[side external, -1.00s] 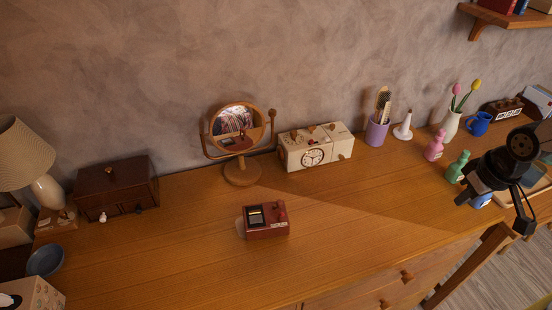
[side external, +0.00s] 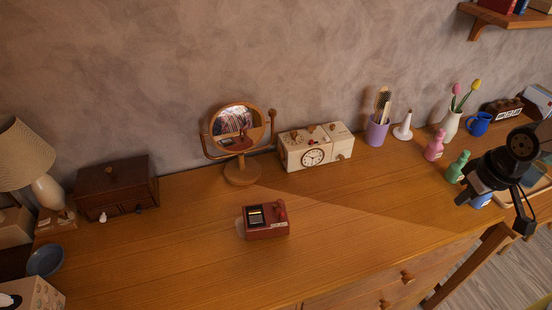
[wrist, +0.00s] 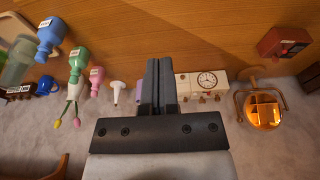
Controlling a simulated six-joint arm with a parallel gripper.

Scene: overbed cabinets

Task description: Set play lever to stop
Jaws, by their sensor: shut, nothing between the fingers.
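A small dark red box (side external: 266,222) with a black panel, a yellow mark and a red upright lever or knob (side external: 281,210) stands mid-table. It also shows at the upper right of the wrist view (wrist: 284,42). A cream clock unit (side external: 313,149) with a round dial and small knobs on top stands against the wall; it also shows in the wrist view (wrist: 203,84). I cannot tell which carries the play lever. My gripper (wrist: 160,62) is shut and empty, apart from both. In the side view my wrist is at the far right and the fingertips are unclear.
A round mirror (side external: 238,127) stands behind the red box. Pink (side external: 435,146) and green (side external: 457,167) bottles, a purple brush cup (side external: 377,131) and a vase (side external: 451,124) stand to the right. The tabletop around the red box is clear.

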